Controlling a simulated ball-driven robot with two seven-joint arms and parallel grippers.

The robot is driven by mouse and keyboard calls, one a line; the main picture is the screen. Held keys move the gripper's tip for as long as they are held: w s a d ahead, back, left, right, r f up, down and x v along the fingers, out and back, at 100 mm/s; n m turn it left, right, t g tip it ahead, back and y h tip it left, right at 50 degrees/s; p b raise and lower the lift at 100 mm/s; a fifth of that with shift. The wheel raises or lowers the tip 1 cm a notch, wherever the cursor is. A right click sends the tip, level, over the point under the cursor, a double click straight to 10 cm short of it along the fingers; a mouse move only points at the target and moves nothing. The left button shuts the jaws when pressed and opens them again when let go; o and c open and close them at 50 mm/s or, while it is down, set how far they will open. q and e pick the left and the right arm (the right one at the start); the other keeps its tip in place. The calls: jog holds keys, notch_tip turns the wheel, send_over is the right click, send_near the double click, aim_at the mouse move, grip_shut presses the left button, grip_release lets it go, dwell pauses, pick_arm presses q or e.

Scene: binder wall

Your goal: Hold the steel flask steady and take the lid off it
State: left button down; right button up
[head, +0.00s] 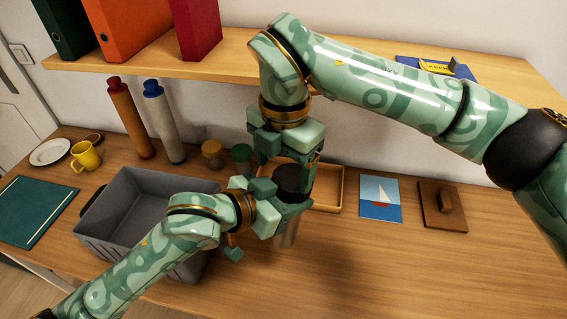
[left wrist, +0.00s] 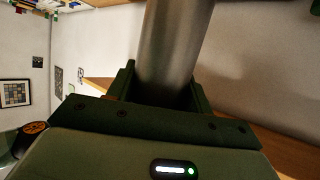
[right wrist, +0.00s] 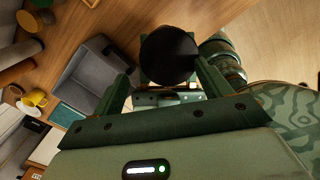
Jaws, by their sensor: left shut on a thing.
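The steel flask (head: 287,236) stands upright over the table, its lower body showing below my grippers. It also shows in the left wrist view (left wrist: 172,45), between the fingers of my left gripper (head: 276,208), which is shut on it. The flask's dark lid (head: 291,178) is on top. My right gripper (head: 287,166) points down from above with its fingers apart, one on each side of the lid. In the right wrist view the round lid (right wrist: 168,54) lies between the fingertips, with a gap at the left finger. Contact at the right finger is unclear.
A grey crate (head: 110,222) stands left of the flask. Behind are spice jars (head: 212,154), two bottles (head: 163,122) and a wooden tray (head: 329,190). A sailboat picture (head: 380,198) and a brown block board (head: 443,207) lie right. A shelf (head: 215,67) overhangs the back. The front right table is clear.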

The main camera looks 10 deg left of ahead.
jog(key=shift+w+d+f, duration=0.1)
jog(key=shift+d+f, duration=0.15)
jog(key=shift+f, duration=0.3)
jog(key=shift+o, duration=0.2)
notch_tip(320, 180, up, 5)
jog(key=shift+d, duration=0.15)
jog(key=r+m, duration=0.1)
jog(key=d+r+m, duration=0.1)
jog(key=r+m, duration=0.1)
jog(key=shift+w+d, duration=0.15)
jog(key=shift+w, duration=0.15)
jog(key=shift+d+g, duration=0.1)
jog(key=shift+g, duration=0.2)
jog(key=f, duration=0.7)
jog(key=shift+s+a+f, duration=0.2)
jog(key=shift+a+f, duration=0.05)
jog(key=shift+f, duration=0.05)
